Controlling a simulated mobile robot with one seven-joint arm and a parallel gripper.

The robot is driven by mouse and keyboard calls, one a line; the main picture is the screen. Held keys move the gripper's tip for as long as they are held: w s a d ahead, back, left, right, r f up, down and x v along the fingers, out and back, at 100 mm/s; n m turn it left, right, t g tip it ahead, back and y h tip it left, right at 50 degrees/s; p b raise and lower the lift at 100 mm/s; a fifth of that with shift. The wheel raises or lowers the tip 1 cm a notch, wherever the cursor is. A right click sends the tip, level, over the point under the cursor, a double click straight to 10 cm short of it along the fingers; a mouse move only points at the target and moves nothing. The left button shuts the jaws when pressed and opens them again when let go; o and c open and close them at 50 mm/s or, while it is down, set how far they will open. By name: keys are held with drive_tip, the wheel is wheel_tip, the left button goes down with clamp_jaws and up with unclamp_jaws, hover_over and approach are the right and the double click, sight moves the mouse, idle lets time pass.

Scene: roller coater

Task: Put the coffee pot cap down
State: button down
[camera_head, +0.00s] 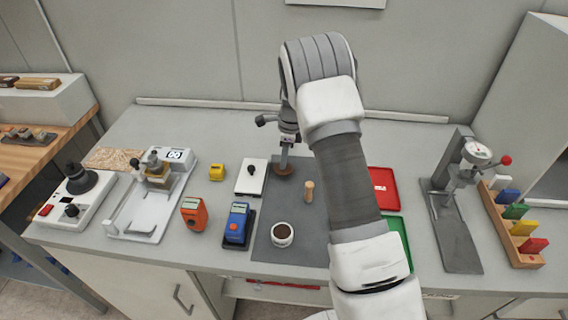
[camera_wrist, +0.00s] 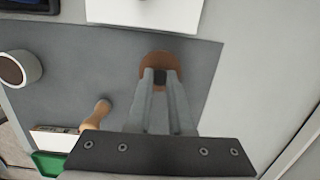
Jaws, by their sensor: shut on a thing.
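The coffee pot cap is a round brown disc (camera_head: 283,170) with a dark knob. It is at the far part of the grey mat (camera_head: 262,240), below my gripper (camera_head: 284,163). In the wrist view, the cap (camera_wrist: 155,60) is at the tips of my gripper (camera_wrist: 160,78), whose fingers are shut on the knob and hide part of it. The cap looks level and close to the mat; I cannot tell whether it touches. A white cup with dark brown contents (camera_head: 282,234) stands nearer on the mat.
Blue (camera_head: 237,224) and orange (camera_head: 194,214) meters stand further left. Red (camera_head: 383,188) and green (camera_head: 397,243) trays are at right, partly behind my arm.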

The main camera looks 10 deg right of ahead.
drive_tip(key=shift+f, duration=1.25)
drive_tip(key=shift+f, duration=0.2)
drive_tip(key=c, duration=0.8)
unclamp_jaws()
drive_tip(key=shift+r, duration=0.1)
